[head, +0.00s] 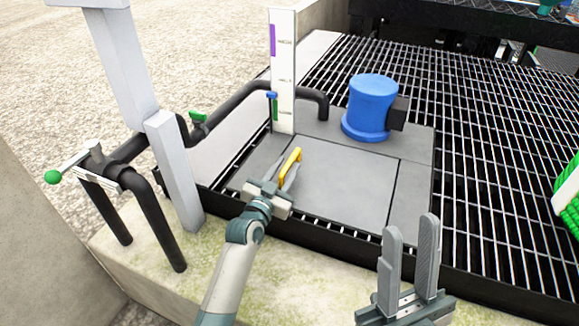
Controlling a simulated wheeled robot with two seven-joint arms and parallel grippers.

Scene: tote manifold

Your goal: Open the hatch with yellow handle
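The hatch (345,187) is a flat grey square panel set in the grating platform, and it lies closed. Its yellow handle (295,160) stands on the hatch's left side. My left gripper (287,170) is at the handle, with its fingers on either side of the handle's near end. The handle's near end is partly hidden by the fingers, and I cannot tell whether they touch it. My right gripper (411,235) is open and empty, fingers pointing up in the picture, in front of the platform's near edge.
A blue cylinder (371,104) with a dark box stands behind the hatch. A white level gauge (283,75) and black pipes (230,105) with green-handled valves (197,117) are at the left. Metal grating (490,150) extends right; a green object (570,205) is at the right edge.

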